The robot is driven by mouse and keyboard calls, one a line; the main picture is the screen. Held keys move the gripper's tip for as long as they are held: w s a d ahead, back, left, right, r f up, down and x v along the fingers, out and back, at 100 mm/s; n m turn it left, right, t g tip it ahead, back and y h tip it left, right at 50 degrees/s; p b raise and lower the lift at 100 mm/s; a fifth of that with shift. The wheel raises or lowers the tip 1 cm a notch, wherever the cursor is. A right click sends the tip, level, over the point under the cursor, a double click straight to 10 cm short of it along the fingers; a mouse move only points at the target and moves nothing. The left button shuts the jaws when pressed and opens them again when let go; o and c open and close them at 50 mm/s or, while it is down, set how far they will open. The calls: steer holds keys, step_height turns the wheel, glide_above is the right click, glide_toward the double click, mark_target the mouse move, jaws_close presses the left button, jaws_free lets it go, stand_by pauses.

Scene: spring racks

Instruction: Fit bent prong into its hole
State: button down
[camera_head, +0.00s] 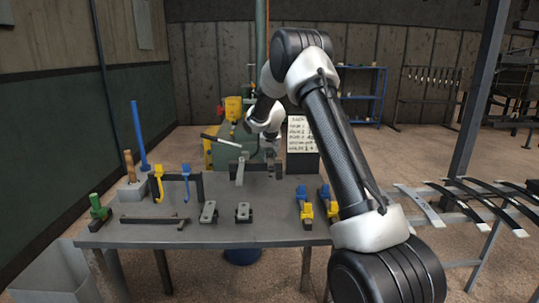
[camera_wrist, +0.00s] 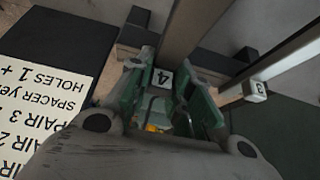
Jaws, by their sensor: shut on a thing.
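My gripper (camera_head: 268,148) is over the back of the table, and its fingertips are hard to make out in the head view. In the wrist view its green-lined fingers (camera_wrist: 165,95) are closed around a part with a white tag marked 4 (camera_wrist: 162,78). A grey-brown bar (camera_wrist: 190,28) rises from just beyond that tag. Another bar with a tag marked 3 (camera_wrist: 256,89) is to the right, apart from the fingers. In the head view a grey upright piece (camera_head: 240,170) stands by a dark rack (camera_head: 266,171) below my gripper. I cannot tell which part is the bent prong, and no hole shows clearly.
The grey table (camera_head: 180,233) bears yellow and blue clamps (camera_head: 304,203), grey blocks (camera_head: 209,212), a dark bar (camera_head: 155,219) and a green-handled tool (camera_head: 98,210). A printed sign (camera_head: 302,134) stands behind. Curved strips (camera_head: 480,198) lie on a rack at right.

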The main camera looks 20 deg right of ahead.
steer(key=shift+f, duration=1)
steer(key=c, duration=1.2)
jaws_free()
steer(key=shift+f, duration=0.1)
steer(key=v, duration=1.2)
